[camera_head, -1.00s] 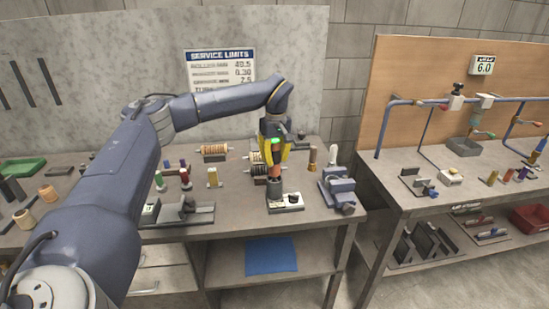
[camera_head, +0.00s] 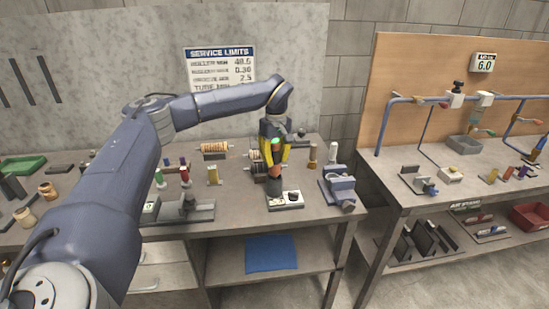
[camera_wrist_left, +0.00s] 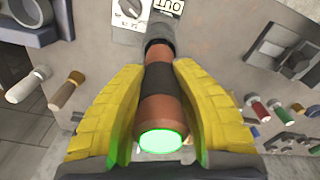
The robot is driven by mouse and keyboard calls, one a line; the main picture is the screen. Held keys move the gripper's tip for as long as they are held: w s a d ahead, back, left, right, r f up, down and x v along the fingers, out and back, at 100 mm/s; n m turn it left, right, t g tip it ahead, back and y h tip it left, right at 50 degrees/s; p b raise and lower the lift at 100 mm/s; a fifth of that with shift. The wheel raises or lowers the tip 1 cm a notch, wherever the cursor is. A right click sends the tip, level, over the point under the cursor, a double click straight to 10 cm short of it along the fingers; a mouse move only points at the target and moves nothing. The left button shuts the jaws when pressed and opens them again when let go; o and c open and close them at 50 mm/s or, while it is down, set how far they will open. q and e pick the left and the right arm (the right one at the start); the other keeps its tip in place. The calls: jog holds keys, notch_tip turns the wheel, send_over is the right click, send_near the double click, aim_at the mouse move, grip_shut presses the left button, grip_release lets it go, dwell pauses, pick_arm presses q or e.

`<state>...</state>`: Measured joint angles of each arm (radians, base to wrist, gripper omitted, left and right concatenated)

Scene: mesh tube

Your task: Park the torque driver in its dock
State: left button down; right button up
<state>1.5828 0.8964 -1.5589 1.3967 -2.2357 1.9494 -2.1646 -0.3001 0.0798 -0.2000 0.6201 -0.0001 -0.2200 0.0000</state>
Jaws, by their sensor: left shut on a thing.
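The torque driver (camera_wrist_left: 162,92) is a copper-orange cylinder with a dark band and a green-glowing end. My left gripper (camera_head: 274,172) is shut on it, a yellow finger on each side. In the head view the driver (camera_head: 274,187) hangs downward, its lower end at the left part of a small block (camera_head: 291,201) with a white top and dark round features. This block looks like the dock; its dial and "OUT" label (camera_wrist_left: 168,6) show in the wrist view. I cannot tell whether the driver's tip is inside it or just above. My right gripper is not in view.
A blue-grey vise (camera_head: 340,187) stands right of the block, and a dark fixture (camera_head: 188,210) stands left. Wound spools (camera_head: 215,148) and small coloured pieces lie behind. The bench front edge is close. A second bench (camera_head: 450,197) stands to the right.

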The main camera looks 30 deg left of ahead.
pick_arm(q)
jog(key=shift+f, duration=1.35)
dwell(1.6)
jog(key=c, duration=1.1)
grip_release()
